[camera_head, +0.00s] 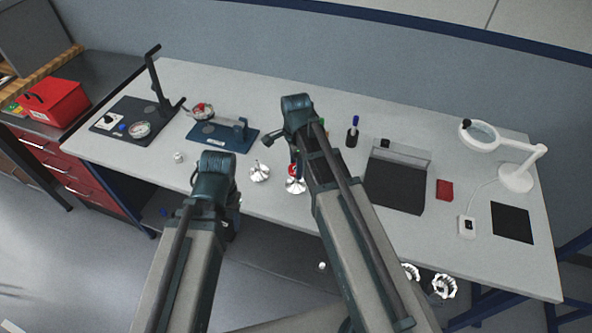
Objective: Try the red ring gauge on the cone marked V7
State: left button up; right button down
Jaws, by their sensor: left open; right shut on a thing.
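My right gripper (294,162) is near the front middle of the bench, largely hidden by its own arm. It is shut on a small red thing (292,170), which looks like the red ring gauge. The red thing is just above or at the top of a shiny metal part (296,186), perhaps a cone; I cannot tell whether they touch. A second shiny metal part (259,173) stands to its left. No V7 mark is legible. My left gripper (234,205) is open and empty by the bench's front edge, partly hidden behind its wrist.
A dark stand with an upright post (155,80) and a blue fixture (222,136) are at left. A dark tray (397,188), a red block (444,190) and a magnifier lamp (516,178) are at right. A pen holder (352,137) stands behind. A small white piece (178,157) lies left.

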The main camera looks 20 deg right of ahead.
jog(key=shift+r+p, duration=1.35)
jog(key=shift+r, duration=0.2)
jog(key=shift+f, duration=0.2)
jog(key=shift+f+b, duration=1.05)
jog(key=shift+b, duration=0.15)
jog(key=shift+f+b, duration=0.85)
jog(key=shift+b, duration=0.05)
dwell(0.3)
jog(key=shift+r, duration=0.2)
dwell(2.2)
jog(key=shift+r+p, duration=1.9)
jog(key=shift+p, duration=0.2)
